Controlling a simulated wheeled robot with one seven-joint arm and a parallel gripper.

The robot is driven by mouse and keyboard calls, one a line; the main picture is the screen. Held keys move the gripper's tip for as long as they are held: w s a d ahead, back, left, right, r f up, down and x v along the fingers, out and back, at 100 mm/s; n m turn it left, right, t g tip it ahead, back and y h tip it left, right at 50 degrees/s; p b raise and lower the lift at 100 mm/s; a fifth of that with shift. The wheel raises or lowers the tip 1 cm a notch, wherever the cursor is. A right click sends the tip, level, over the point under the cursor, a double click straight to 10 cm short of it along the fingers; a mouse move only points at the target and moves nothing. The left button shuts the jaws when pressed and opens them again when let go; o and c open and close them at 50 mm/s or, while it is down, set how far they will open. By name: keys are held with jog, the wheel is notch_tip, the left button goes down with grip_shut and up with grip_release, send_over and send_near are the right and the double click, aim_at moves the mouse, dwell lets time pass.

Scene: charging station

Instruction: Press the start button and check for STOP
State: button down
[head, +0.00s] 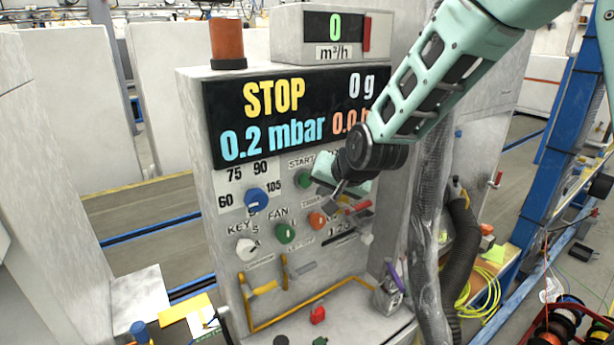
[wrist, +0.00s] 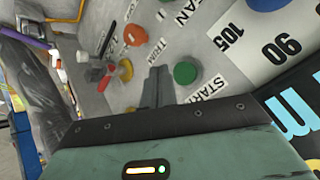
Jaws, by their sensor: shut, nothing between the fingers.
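The start button is a green round knob (head: 304,179) beside the START label on the grey panel. It also shows in the wrist view (wrist: 186,73), with the START label below it. My gripper (head: 338,192) is shut and empty in front of the panel, just right of and below the green button. In the wrist view my closed fingers (wrist: 157,86) point at the panel beside the button; I cannot tell whether they touch the panel. The display (head: 290,110) reads STOP in yellow, 0 g, and 0.2 mbar in blue; the orange reading is partly hidden by my arm.
A blue knob (head: 256,200), a green FAN knob (head: 285,233), a white KEY knob (head: 247,249) and an orange TRIM knob (head: 317,220) sit close by. Red and yellow valve handles (head: 354,210) lie right of my gripper. A wrapped hose (head: 427,220) hangs at the right.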

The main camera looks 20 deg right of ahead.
aim_at(308, 186)
jog(key=shift+w+a, duration=0.25)
jog(key=shift+w, duration=0.45)
jog(key=shift+w+a, duration=0.2)
jog(key=shift+w, duration=0.45)
dwell(1.1)
jog(key=shift+w+a, duration=0.15)
jog(key=shift+w, duration=0.25)
jog(key=shift+w+a+p, duration=0.15)
jog(key=shift+w+p, duration=0.2)
jog(key=shift+w, duration=0.1)
dwell(0.6)
jog(key=shift+s, duration=0.1)
jog(key=shift+s+d+b, duration=0.3)
jog(key=shift+s+b, duration=0.1)
jog(key=shift+s, duration=0.35)
jog(key=shift+s+d+b, duration=0.25)
jog(key=shift+s+b, duration=0.1)
jog(key=shift+s, duration=0.45)
jog(key=shift+s+d+b, duration=0.3)
jog(key=shift+s+b, duration=0.05)
jog(key=shift+s, duration=0.45)
jog(key=shift+s+d+b, duration=0.25)
jog(key=shift+s+b, duration=0.1)
jog(key=shift+s, duration=0.45)
